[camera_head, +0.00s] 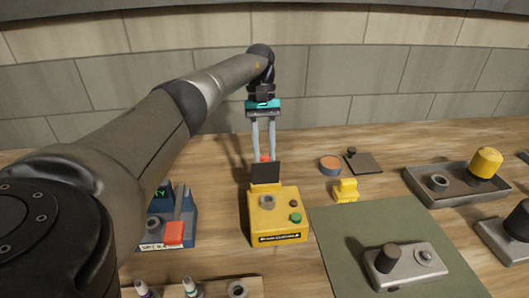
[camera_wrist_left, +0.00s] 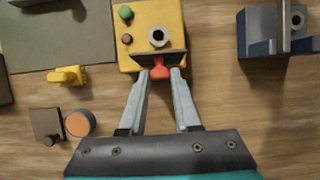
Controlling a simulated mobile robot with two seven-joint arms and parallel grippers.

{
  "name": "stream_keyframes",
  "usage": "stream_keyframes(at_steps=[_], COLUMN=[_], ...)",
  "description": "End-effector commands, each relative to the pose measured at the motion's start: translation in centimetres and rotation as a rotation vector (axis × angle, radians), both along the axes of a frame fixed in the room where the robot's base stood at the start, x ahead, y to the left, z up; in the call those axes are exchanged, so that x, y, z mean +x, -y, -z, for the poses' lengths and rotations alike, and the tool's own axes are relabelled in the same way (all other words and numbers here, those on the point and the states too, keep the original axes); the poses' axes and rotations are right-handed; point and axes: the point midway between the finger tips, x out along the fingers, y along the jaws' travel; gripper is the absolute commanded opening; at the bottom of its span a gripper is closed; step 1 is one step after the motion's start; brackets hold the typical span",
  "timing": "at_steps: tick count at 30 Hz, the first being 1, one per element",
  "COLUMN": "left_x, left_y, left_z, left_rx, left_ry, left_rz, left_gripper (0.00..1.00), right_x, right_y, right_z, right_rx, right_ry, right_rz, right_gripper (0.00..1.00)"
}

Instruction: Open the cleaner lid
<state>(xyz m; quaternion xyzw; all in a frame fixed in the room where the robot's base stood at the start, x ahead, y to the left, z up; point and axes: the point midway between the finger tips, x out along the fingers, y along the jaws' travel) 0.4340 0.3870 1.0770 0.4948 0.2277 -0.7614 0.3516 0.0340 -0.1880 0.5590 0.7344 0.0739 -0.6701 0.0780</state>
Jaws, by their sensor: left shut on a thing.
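The yellow cleaner box (camera_head: 258,228) stands on the wooden bench, with a dark label on its front and a round grey port, a green button and a dark knob on top. Its dark lid (camera_head: 266,173) stands roughly upright at the back of the box, and it shows nearly edge-on in the left wrist view (camera_wrist_left: 145,58). My left gripper (camera_head: 265,156) is behind the lid, shut on the red tab (camera_wrist_left: 160,72) at the lid's back. Both fingertips flank the tab in the left wrist view. My right gripper is out of view.
A blue-grey device (camera_head: 184,220) with a red part stands left of the cleaner. A green mat (camera_head: 345,240) lies right, bearing a grey metal block (camera_head: 408,265). A yellow piece (camera_head: 346,190), an orange-topped round (camera_head: 331,165) and a tray (camera_head: 415,187) lie behind and right.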

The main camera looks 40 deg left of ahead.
Motion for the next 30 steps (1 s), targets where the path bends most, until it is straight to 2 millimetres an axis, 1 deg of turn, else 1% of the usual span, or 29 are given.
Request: stream_keyframes(at_steps=[11,12,19,26,30], left_x=[-0.03,-0.03,-0.03,-0.02,0.04], left_y=[0.0,0.0,0.02,0.01,0.0], left_z=[0.07,0.08,0.06,0.02,-0.71], left_rx=[0.0,0.0,0.0,-0.001,0.0], left_ry=[-0.003,-0.003,-0.003,-0.002,0.0], left_rz=[0.0,0.0,0.0,0.0,0.001], left_gripper=[0.0,0.33,0.59,0.6,0.6], right_x=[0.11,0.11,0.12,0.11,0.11], right_y=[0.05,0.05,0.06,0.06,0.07], right_z=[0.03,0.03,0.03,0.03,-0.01], right_rx=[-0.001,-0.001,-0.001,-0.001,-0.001], right_ry=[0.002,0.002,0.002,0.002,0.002], right_rz=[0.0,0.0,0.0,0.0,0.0], right_gripper=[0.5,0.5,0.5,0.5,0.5])
